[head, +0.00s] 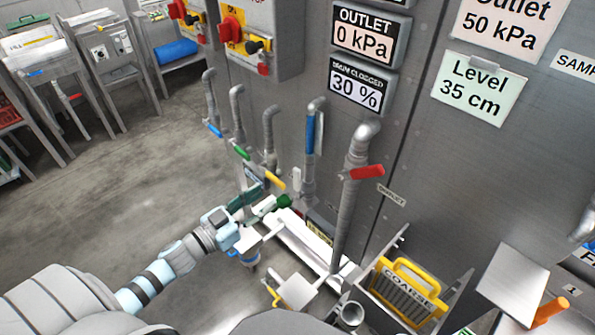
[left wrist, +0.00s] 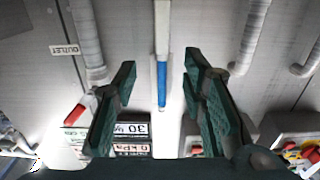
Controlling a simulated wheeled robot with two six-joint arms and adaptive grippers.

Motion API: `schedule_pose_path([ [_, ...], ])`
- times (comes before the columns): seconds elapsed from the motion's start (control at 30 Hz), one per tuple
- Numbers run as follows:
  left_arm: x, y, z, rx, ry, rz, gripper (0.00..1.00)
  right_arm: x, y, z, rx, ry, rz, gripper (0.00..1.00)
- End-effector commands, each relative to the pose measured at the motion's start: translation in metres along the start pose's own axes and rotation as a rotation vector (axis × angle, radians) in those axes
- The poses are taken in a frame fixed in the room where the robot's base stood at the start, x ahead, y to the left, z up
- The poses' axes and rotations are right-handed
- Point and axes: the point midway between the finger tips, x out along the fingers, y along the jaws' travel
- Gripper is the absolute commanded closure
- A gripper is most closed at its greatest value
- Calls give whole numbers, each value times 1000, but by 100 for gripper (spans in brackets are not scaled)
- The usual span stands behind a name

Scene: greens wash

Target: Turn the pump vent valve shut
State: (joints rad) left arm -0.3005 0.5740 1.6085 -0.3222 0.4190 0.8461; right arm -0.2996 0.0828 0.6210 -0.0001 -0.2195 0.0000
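A long blue lever (head: 310,132) stands upright, in line with its grey pipe on the steel panel. I cannot read a tag naming the pump vent valve, so I cannot tell for sure which lever it is. My left gripper (head: 274,192) is open and empty, below and left of the blue lever and apart from it. In the left wrist view, the blue lever (left wrist: 161,85) shows in the gap between the open fingers of the left gripper (left wrist: 160,66), farther off at the panel. My right gripper is not in view.
Other pipes carry a red lever (head: 367,172), a yellow lever (head: 275,180), a green lever (head: 241,152) and a smaller blue lever (head: 214,130). A yellow coarse basket (head: 408,285) stands at lower right. Carts (head: 100,50) stand at back left; the floor (head: 120,170) between is clear.

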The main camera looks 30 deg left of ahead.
Motion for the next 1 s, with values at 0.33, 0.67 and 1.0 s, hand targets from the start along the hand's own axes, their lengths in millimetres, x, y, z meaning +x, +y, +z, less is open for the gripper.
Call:
schedule_pose_path([
  [0.33, 94, -2, 1, -4, 2, -9, 62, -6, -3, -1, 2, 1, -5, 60],
  [0.67, 130, -2, 4, -2, -4, -8, 62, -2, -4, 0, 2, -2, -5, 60],
  [1.0, 130, -2, 4, -1, -4, -8, 84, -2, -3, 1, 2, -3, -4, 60],
])
